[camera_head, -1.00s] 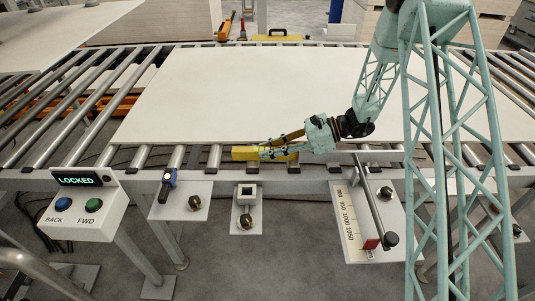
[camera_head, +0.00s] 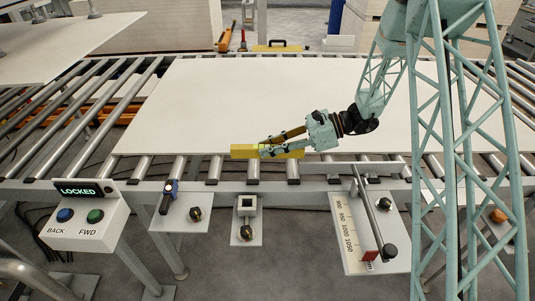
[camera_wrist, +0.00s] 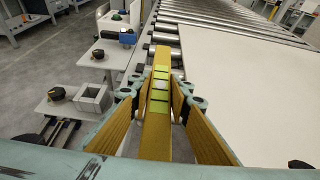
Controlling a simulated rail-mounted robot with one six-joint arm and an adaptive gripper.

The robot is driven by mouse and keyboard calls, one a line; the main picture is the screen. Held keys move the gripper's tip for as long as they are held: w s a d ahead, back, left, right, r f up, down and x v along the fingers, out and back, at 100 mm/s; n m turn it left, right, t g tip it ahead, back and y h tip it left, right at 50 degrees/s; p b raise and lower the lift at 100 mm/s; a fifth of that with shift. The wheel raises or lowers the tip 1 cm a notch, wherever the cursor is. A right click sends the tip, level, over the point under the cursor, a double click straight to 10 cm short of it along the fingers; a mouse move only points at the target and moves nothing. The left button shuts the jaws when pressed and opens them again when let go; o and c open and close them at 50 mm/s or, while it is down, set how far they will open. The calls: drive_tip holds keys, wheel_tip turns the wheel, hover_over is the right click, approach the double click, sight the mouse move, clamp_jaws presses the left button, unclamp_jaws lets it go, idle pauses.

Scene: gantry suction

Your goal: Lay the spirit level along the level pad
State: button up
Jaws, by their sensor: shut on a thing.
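The spirit level (camera_head: 241,151) is a yellow bar with greenish vials. My gripper (camera_head: 263,149) is shut around it, and its far end sticks out past the fingers. In the head view the level lies across the picture and overlaps the front edge of the white board. I cannot tell its height above the rollers. In the wrist view the level (camera_wrist: 157,110) points away between my two yellow-lined fingers. I cannot make out for certain which surface is the level pad.
Grey floor lies in front.

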sight(267, 145)
drive_tip(key=shift+r+p, duration=0.3)
drive_tip(key=shift+r, duration=1.35)
drive_tip(key=shift+r, duration=0.1)
drive_tip(key=shift+w+r+m+t, duration=0.35)
drive_tip(key=shift+m+t, duration=0.05)
drive_tip(key=shift+t, duration=0.1)
drive_tip(key=w+d+r+m+t+h, duration=0.3)
drive_tip(key=w+d+r+m+t, duration=0.3)
drive_tip(key=w+m+t, duration=0.15)
drive_tip(key=s+d+m+t+h, duration=0.2)
drive_tip(key=d+m+t+h, duration=0.2)
drive_tip(key=d, duration=1.1)
drive_tip(key=shift+d+r+m+h, duration=0.15)
drive_tip(key=shift+r+m+h, duration=0.3)
drive_tip(key=shift+m+h, duration=0.8)
